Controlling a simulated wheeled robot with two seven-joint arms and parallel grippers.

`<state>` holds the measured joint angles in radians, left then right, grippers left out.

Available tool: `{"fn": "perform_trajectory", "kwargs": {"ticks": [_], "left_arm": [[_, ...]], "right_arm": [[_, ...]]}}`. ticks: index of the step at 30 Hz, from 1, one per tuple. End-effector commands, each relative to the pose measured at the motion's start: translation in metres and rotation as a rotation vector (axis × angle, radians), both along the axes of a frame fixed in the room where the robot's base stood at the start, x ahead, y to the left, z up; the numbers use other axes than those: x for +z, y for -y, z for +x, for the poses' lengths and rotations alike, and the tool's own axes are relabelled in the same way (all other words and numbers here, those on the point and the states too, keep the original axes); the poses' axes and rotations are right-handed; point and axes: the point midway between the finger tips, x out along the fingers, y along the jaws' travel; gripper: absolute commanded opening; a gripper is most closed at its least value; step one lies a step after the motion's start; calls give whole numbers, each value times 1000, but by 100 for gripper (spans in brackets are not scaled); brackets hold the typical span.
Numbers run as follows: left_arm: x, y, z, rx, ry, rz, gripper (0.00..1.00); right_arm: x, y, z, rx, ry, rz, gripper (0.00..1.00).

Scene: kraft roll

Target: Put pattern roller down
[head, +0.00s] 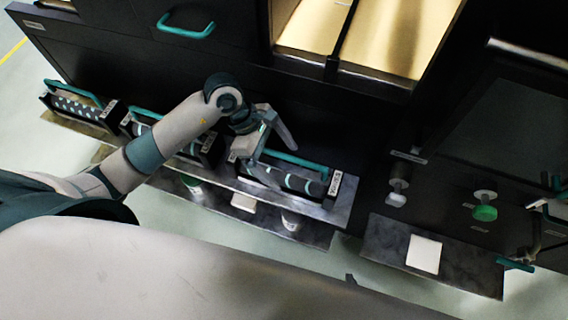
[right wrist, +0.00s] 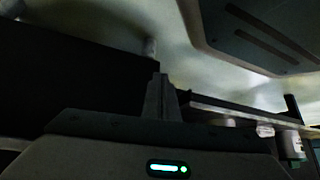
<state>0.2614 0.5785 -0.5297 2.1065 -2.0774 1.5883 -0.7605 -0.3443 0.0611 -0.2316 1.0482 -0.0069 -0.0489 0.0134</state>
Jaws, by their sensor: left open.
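Three pattern rollers rest in black holders with teal handles along the grey ledge in the head view: a dotted one at the far left (head: 75,106), one in the middle (head: 188,148), partly behind my left arm, and a dark one with pale marks on the right (head: 292,182). My left gripper (head: 268,158) is open at the right-hand roller's holder, near its teal handle (head: 298,160); I cannot tell if it touches. My right gripper (right wrist: 162,82) shows in the right wrist view with its fingers together and nothing between them.
A lower shelf (head: 318,236) holds small cups and a white block (head: 243,201). A dark plate (head: 385,250) with a white pad (head: 424,254) lies to the right. A green knob (head: 485,212) is on the black machine.

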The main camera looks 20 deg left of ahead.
Motion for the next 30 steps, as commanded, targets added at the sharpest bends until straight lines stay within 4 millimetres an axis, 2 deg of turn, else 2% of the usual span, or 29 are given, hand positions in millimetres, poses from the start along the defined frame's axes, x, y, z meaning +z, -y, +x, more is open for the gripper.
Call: {"fn": "perform_trajectory", "kwargs": {"ticks": [6, 12, 22, 30], "left_arm": [[27, -17, 1, 0, 4, 3, 89], [44, -26, 1, 1, 2, 1, 89], [49, -28, 1, 0, 0, -1, 89], [48, -27, 1, 0, 0, -1, 89]], "right_arm": [[8, -7, 20, 1, 34, 10, 0], [6, -3, 21, -7, 7, 2, 0], [2, 0, 8, -11, -18, -3, 0], [2, 0, 11, -10, -13, -3, 0]]}}
